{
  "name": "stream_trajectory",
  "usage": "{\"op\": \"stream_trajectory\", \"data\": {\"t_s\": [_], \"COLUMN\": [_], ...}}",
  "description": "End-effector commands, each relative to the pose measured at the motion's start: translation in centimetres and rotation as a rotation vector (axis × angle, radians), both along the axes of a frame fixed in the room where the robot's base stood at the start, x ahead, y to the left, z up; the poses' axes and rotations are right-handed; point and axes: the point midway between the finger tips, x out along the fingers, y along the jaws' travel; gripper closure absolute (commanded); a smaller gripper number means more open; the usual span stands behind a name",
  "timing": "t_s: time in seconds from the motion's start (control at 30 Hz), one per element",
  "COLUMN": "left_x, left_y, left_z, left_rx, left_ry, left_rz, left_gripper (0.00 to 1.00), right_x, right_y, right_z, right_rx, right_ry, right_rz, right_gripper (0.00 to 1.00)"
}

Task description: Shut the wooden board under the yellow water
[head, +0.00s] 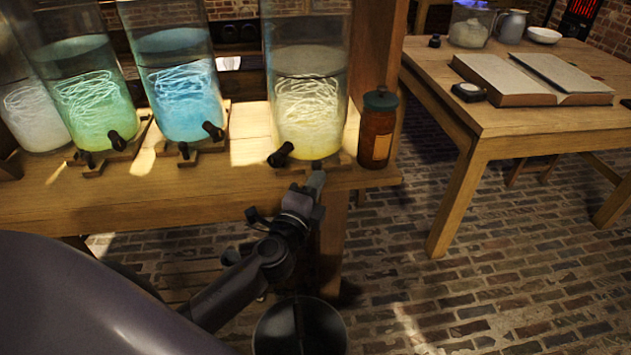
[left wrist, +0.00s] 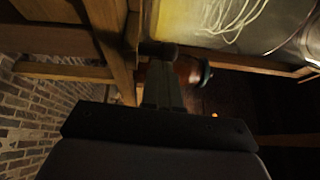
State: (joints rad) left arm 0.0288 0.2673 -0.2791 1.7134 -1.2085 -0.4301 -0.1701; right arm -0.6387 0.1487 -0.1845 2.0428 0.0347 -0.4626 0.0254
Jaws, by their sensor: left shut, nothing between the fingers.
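The yellow water (head: 308,122) fills the lower part of a tall glass jar on the wooden bench, with a black tap (head: 281,155) at its front. It also shows at the top of the left wrist view (left wrist: 205,18). A small wooden board (head: 342,160) shows at the jar's foot, partly hidden by my gripper and the jar. My left gripper (head: 316,181) is shut and empty, at the bench's front edge just below the jar. In the left wrist view its fingers (left wrist: 161,88) point toward the tap and bench edge; I cannot tell whether they touch the board. My right gripper is not in view.
A brown bottle with a dark lid (head: 378,128) stands close right of the yellow jar. Blue (head: 185,100), green (head: 95,105) and whitish (head: 35,115) jars stand to its left. A second table (head: 490,125) with an open book stands right. Brick floor between them is clear.

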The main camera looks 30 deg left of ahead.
Motion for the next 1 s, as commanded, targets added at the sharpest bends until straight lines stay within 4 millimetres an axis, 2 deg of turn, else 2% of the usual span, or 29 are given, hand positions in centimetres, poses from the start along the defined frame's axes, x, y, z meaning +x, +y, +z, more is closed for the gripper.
{"op": "stream_trajectory", "data": {"t_s": [0.33,0.67,1.0], "left_x": [0.2,3.4,3.4], "left_y": [0.2,2.6,2.6], "left_z": [0.0,0.0,0.0], "left_rx": [0.001,0.002,0.001], "left_ry": [-0.001,-0.002,-0.001], "left_rz": [0.001,0.002,0.000], "left_gripper": [1.00,1.00,1.00], "right_x": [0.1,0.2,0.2], "right_y": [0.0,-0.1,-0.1], "right_z": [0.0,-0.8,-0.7], "right_rx": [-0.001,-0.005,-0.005], "right_ry": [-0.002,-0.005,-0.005], "right_rz": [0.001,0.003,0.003], "right_gripper": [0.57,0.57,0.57]}}
